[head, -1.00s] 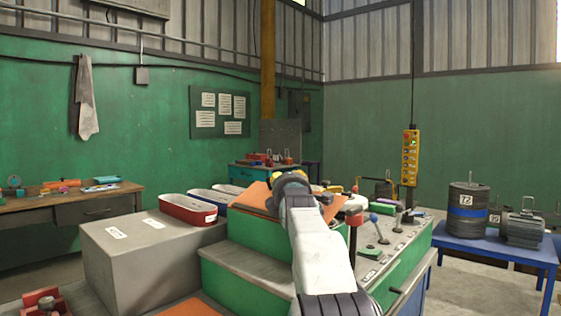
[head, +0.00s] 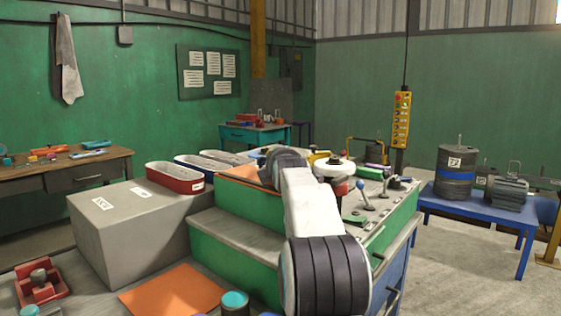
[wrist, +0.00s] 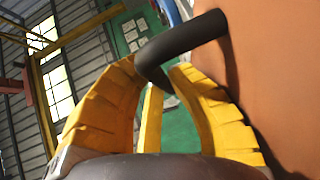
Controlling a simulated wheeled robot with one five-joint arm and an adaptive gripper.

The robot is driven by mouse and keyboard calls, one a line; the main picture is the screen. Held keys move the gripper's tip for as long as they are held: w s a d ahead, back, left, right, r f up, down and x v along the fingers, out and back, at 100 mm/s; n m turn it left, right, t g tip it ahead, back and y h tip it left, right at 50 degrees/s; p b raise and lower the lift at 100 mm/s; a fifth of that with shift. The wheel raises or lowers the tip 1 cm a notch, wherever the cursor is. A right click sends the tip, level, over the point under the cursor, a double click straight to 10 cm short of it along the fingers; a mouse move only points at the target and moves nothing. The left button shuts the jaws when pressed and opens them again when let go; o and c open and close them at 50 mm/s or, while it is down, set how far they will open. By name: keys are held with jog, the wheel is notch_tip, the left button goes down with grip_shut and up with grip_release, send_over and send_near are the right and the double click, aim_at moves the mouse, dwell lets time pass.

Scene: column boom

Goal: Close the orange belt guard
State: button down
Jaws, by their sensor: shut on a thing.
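The orange belt guard (head: 240,174) lies on top of the green machine housing (head: 228,205) in the head view, partly hidden behind my wrist. Its flat orange face (wrist: 285,70) fills the right side of the wrist view. A black bar handle (wrist: 185,45) stands out from that face. My gripper (wrist: 155,72) has its yellow fingers closed around the bent end of the handle. In the head view my fingers are hidden by my wrist. How far the guard is tilted cannot be told.
A grey box (head: 140,230) stands left of the housing, with a red bin (head: 175,178) behind it. Levers (head: 365,193) and a white-rimmed wheel (head: 333,167) stand to the right. A yellow pendant (head: 401,120) hangs behind. A blue table (head: 480,222) stands at right.

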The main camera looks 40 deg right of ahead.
jog(key=shift+f, duration=0.1)
jog(key=c, duration=1.4)
grip_release()
jog(key=shift+f, duration=0.1)
